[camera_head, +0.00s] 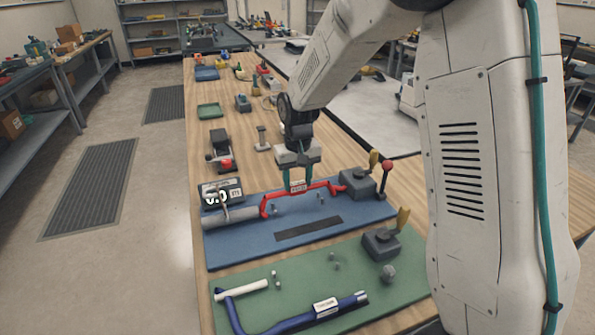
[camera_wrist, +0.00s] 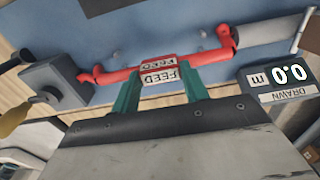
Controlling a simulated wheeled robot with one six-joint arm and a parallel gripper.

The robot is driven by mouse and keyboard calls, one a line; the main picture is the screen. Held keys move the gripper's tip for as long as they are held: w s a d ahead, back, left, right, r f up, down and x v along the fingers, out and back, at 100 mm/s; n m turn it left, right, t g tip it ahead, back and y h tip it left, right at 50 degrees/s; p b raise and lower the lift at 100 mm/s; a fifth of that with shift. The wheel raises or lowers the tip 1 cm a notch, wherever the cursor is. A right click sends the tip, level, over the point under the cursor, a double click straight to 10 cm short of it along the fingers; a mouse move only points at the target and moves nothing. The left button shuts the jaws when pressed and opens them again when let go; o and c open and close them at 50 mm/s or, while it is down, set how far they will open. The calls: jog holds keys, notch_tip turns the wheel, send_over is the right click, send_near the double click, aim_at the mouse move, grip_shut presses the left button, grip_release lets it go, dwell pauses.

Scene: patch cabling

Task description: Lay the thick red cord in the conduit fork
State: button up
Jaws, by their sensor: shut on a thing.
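My gripper (camera_head: 299,184) is shut on the thick red cord (camera_head: 277,195) at its white FEED label (camera_head: 298,187). In the wrist view the red cord (camera_wrist: 208,57) crosses between the green fingers (camera_wrist: 160,80). The cord runs between a grey box (camera_head: 357,184) on the right and a grey tube (camera_head: 230,217) on the left, with a bend near the tube. It looks slightly above the blue mat (camera_head: 350,213). Small grey pegs (camera_head: 321,197) stand on the mat near the cord; I cannot tell clearly which part is the conduit fork.
A display (camera_wrist: 280,78) marked DRAWN reads 0.0 m. A red-knobbed lever (camera_head: 385,175) stands by the grey box. In front, a green mat (camera_head: 250,259) holds a blue cord (camera_head: 285,325), a white tube (camera_head: 241,290) and another grey box (camera_head: 381,242). A dark strip (camera_head: 308,228) lies on the blue mat.

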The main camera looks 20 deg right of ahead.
jog(key=shift+f, duration=0.5)
notch_tip(320, 180, up, 5)
jog(key=shift+r, duration=0.1)
jog(key=shift+f, duration=2.55)
jog(key=shift+f, duration=0.55)
jog(key=shift+f, duration=1.4)
